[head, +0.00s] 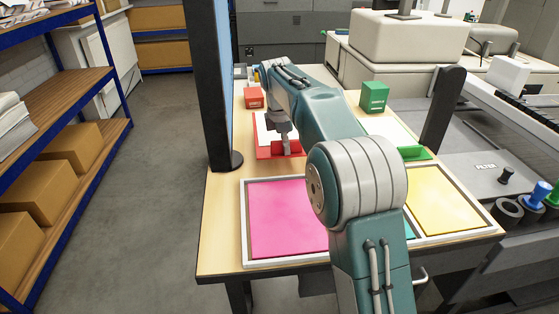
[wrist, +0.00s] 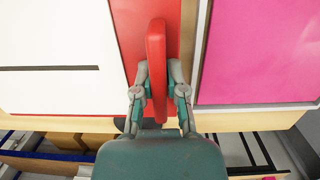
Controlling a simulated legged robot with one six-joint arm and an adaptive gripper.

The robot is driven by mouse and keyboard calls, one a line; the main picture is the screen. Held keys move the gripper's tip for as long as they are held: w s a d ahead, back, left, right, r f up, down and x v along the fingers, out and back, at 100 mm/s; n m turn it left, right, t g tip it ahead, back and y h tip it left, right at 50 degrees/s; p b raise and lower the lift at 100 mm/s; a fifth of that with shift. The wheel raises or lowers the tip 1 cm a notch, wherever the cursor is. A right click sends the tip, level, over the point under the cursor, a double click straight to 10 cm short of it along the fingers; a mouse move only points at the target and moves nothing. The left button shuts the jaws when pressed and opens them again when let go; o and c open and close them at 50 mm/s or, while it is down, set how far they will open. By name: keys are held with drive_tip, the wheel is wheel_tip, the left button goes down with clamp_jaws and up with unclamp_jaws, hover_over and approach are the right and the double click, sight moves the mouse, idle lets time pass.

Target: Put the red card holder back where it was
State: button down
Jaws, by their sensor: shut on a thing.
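The red card holder (head: 264,152) is on or just above the wooden table, behind the pink panel; the head view does not show whether it touches the table. A white card (head: 264,130) lies behind its red front; in the wrist view the white card (wrist: 60,60) carries a black line. My gripper (head: 286,146) is over the holder, partly hidden by my arm. In the wrist view my gripper (wrist: 157,85) is shut on the holder's upright red lip (wrist: 156,50), with one finger on each side. Red base shows behind the lip.
A white-framed tray (head: 245,235) with pink (head: 285,215) and yellow (head: 440,200) panels fills the table front. A red box (head: 254,97), green box (head: 374,96) and green card holder (head: 415,154) stand behind. A dark post (head: 212,90) rises at the table's left edge.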

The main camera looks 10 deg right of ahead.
drive_tip(key=f, duration=0.1)
drive_tip(key=a+f, duration=0.1)
drive_tip(key=f, duration=0.3)
drive_tip(key=shift+w+a, duration=0.25)
drive_tip(key=shift+a, duration=0.15)
drive_tip(key=c, duration=0.7)
unclamp_jaws()
drive_tip(key=shift+f, duration=0.1)
